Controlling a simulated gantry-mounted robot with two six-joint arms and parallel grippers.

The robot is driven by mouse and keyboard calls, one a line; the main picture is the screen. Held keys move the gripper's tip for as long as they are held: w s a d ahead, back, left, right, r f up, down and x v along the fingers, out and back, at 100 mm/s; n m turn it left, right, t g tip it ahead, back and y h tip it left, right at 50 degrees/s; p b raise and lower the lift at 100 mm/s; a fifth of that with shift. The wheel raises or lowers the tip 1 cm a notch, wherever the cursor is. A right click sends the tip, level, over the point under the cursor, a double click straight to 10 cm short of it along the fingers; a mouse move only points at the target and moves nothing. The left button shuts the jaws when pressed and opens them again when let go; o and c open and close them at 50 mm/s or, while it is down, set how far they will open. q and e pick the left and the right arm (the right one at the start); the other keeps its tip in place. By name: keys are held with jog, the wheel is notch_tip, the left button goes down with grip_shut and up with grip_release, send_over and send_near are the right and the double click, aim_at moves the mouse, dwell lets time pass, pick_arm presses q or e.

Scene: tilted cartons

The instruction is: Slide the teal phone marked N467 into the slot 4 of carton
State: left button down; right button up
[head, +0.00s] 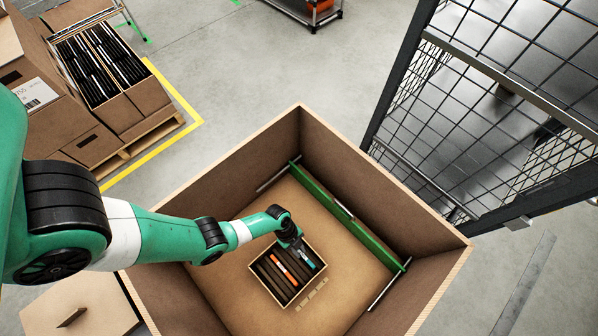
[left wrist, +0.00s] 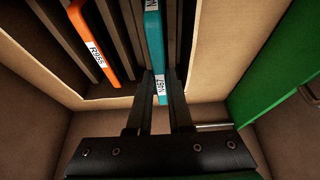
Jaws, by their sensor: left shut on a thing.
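The teal phone (left wrist: 154,45) carries a white label that reads N467. My left gripper (left wrist: 158,78) is shut on its near end, one finger on each side. In the head view my left gripper (head: 299,247) reaches down over the right part of the slotted carton (head: 305,288), and the teal phone (head: 307,260) shows just below the fingers. The phone lines up with the carton's dark dividers; how deep it sits in a slot I cannot tell. An orange phone (left wrist: 92,45) stands in another slot to the left. My right gripper is not in view.
The carton sits inside a large cardboard box (head: 372,200) with high walls. A green bar (head: 345,215) runs along the box's right side. A black mesh cage (head: 480,110) stands at right, and boxes with dark contents (head: 100,65) stand at upper left.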

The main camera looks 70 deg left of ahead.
pick_arm(q)
jog(key=shift+f+b, duration=1.5)
jog(key=shift+f, duration=0.3)
jog(key=shift+f, duration=0.3)
jog(key=c, duration=0.8)
grip_release()
jog(key=shift+o, duration=0.2)
jog(key=p+v, duration=1)
jog(key=shift+r, duration=0.4)
jog(key=shift+s+a+r+p, duration=0.15)
jog(key=shift+a+r+p, duration=0.2)
jog(key=shift+p, duration=0.3)
